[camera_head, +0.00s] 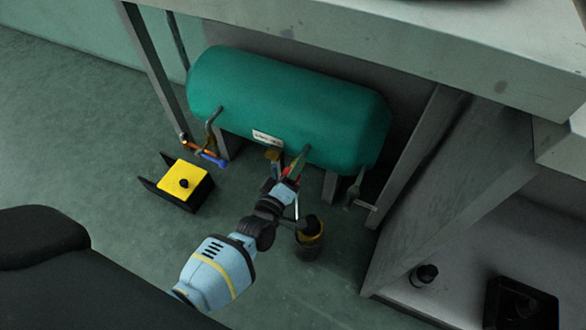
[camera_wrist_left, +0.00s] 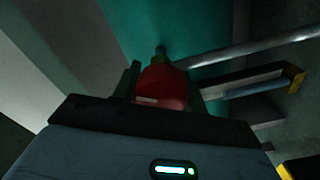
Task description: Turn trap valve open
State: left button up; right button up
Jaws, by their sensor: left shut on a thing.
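My left gripper (camera_head: 287,183) reaches in from below to the underside of the green tank (camera_head: 290,105). It is shut on a small red handle (camera_wrist_left: 163,88), taken to be the trap valve's. In the left wrist view, the handle sits between the two fingers of the left gripper (camera_wrist_left: 165,84), with a green part at its far end. The gripper hides much of the valve in the head view, and I cannot tell how far it is turned. My right gripper is not in view.
A pipe with a blue handle (camera_head: 216,160) hangs at the tank's left end. A yellow-topped black box (camera_head: 184,182) stands on the floor below it. A dark cup with a yellow band (camera_head: 310,237) stands close right of my gripper. The bench top (camera_head: 430,45) overhangs the tank.

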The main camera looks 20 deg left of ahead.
pick_arm(q)
jog(key=n+b, duration=0.1)
jog(key=n, duration=0.3)
jog(key=shift+f, duration=0.15)
jog(key=shift+n+b, duration=0.3)
jog(key=shift+n, duration=0.5)
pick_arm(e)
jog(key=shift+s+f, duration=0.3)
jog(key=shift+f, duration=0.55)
pick_arm(q)
jog(key=shift+n, duration=0.4)
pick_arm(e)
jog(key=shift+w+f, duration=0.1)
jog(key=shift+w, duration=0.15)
pick_arm(q)
jog(key=o, duration=0.9)
jog(key=shift+o, duration=0.3)
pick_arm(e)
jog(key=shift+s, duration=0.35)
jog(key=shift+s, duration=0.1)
